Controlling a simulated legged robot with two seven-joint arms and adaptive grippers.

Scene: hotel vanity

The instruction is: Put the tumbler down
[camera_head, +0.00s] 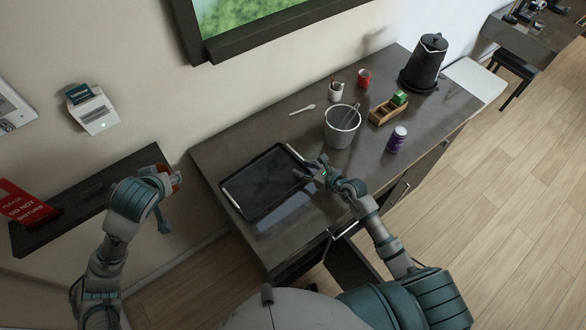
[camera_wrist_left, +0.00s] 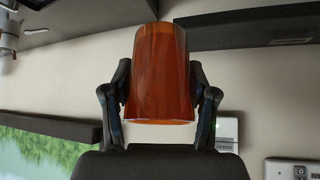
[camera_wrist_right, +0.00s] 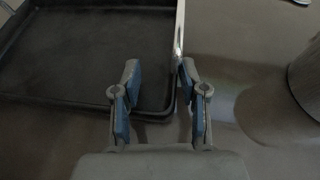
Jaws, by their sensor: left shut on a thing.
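An orange-brown translucent tumbler (camera_wrist_left: 158,75) fills the middle of the left wrist view, held between the two fingers of my left gripper (camera_wrist_left: 160,100). In the head view the tumbler (camera_head: 176,179) shows only in part, at my left gripper (camera_head: 168,182), near the right end of the wall shelf. My right gripper (camera_head: 322,170) is over the desk by the right edge of the black tray. In the right wrist view my right gripper (camera_wrist_right: 157,95) has its fingers apart with nothing between them, and the tray's metal handle (camera_wrist_right: 179,40) is just beyond.
The black tray (camera_head: 262,182) lies on the dark desk (camera_head: 290,222). A bucket (camera_head: 342,128), purple can (camera_head: 397,139), wooden caddy (camera_head: 383,112), red mug (camera_head: 364,78) and kettle (camera_head: 424,65) stand to its right. The wall shelf (camera_head: 88,202) holds a red sign (camera_head: 24,202).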

